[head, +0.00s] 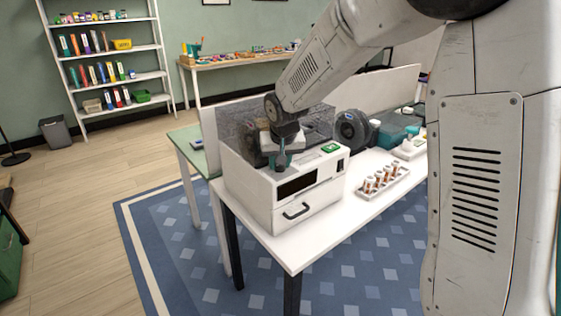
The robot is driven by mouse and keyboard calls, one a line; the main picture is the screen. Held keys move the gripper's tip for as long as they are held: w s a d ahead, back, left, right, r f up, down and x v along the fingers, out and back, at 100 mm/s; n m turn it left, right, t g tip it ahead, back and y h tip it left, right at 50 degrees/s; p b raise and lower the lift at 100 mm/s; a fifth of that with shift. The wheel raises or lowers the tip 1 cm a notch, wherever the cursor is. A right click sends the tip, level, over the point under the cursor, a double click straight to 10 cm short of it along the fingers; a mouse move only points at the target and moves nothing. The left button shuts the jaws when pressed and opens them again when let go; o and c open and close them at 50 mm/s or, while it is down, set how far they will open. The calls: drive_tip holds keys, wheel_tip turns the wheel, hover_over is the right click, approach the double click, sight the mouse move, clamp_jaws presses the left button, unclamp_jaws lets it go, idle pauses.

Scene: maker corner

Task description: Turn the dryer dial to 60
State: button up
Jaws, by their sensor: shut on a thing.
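The dryer (259,200) is a white box on the white table, with a smoky clear cover, a dark front window and a drawer handle below. My gripper (282,164) points down at the top front edge of the dryer, left of the green panel. It is shut on the dial, which is mostly hidden by the fingers. The dial's scale and pointer cannot be read from here.
The white table (338,226) also bears a rack (384,181) of several orange-brown spools or vials and a dark round reel (351,130). A low white partition stands behind the dryer. A shelf (112,80) stands at the back left. The floor at left is mostly open.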

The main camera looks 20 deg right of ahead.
drive_tip(key=shift+m+h, duration=0.6)
drive_tip(key=shift+m, duration=1.1)
drive_tip(key=shift+g, duration=0.4)
drive_tip(key=o, duration=1)
drive_tip(key=shift+c, duration=0.2)
drive_tip(key=shift+a, duration=0.1)
drive_tip(key=shift+r, duration=0.15)
drive_tip(key=v, duration=0.7)
drive_tip(key=shift+s+r, duration=0.15)
drive_tip(key=shift+r, duration=0.1)
drive_tip(key=shift+a, duration=0.1)
